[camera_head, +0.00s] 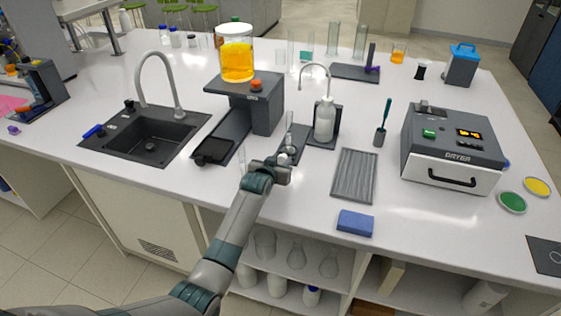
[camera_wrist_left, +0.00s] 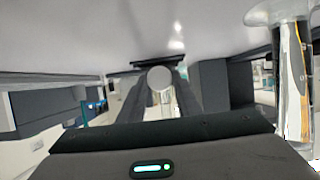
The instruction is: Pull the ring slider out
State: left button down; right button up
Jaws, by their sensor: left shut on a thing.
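My left gripper (camera_head: 285,165) is at the front of a small dark device with an upright clear tube (camera_head: 289,128), near the middle of the counter. In the left wrist view, its two dark fingers (camera_wrist_left: 160,92) are shut on a small part with a round pale end (camera_wrist_left: 160,78). I take this part to be the ring slider. The gripper hides most of it in the head view, so I cannot tell how far out it sits. My right gripper is not in view.
A white wash bottle (camera_head: 325,118) stands close at the right. A ribbed grey tray (camera_head: 354,175) and blue sponge (camera_head: 355,222) lie further right. Bare counter lies in front.

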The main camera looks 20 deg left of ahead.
pick_arm(q)
jog(key=shift+w, duration=0.1)
jog(key=c, duration=1.3)
grip_release()
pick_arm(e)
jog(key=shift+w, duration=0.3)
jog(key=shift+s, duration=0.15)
pick_arm(q)
jog(key=shift+s, duration=0.25)
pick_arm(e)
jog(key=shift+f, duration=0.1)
pick_arm(q)
jog(key=shift+s+r, duration=0.25)
jog(key=shift+s, duration=0.25)
jog(key=b+v, duration=0.3)
jog(key=v, duration=1.3)
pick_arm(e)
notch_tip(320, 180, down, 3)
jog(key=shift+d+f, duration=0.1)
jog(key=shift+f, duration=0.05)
pick_arm(q)
jog(key=shift+s+a, duration=0.1)
